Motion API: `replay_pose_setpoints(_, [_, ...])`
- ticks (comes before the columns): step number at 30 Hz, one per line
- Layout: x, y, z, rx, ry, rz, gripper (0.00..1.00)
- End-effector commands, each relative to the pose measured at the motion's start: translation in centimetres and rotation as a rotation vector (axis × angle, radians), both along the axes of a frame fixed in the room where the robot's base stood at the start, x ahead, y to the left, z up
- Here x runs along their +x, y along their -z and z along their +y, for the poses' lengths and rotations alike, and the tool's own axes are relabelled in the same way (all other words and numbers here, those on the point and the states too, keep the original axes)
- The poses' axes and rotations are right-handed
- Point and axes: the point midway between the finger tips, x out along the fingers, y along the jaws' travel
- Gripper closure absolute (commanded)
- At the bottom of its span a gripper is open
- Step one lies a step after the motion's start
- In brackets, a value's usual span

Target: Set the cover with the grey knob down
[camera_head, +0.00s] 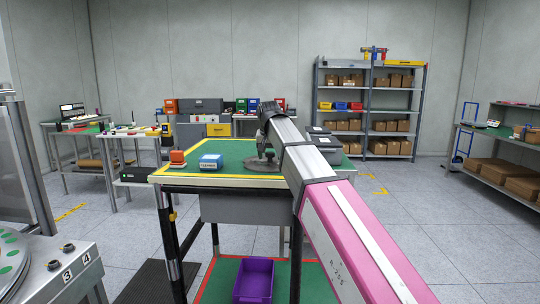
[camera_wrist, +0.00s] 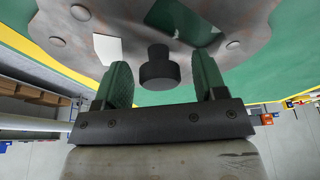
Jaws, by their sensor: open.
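The cover (camera_wrist: 230,22) is a worn grey metal disc with rivets and cut-out openings; green shows through one opening. Its dark grey knob (camera_wrist: 158,72) stands between the two green fingers of my gripper (camera_wrist: 163,66) in the wrist view. The fingers are apart, with a gap visible on each side of the knob. In the head view the cover (camera_head: 262,167) appears to lie flat on the green table top (camera_head: 225,147). My gripper (camera_head: 268,150) is right above it, partly hidden by my arm.
A purple bin (camera_head: 254,281) sits below. The table's near left surface is mostly clear.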

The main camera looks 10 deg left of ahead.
Motion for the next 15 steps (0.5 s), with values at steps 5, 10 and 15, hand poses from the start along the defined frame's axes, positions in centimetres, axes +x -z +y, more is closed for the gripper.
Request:
replay_pose_setpoints(5, [-0.2,-1.1,0.0,0.0,0.0,-0.001,0.35])
replay_pose_setpoints(10, [-1.0,-3.7,0.0,0.001,0.0,-0.002,0.35])
replay_pose_setpoints(15, [-1.9,-6.8,-0.1,0.001,0.0,-0.002,0.35])
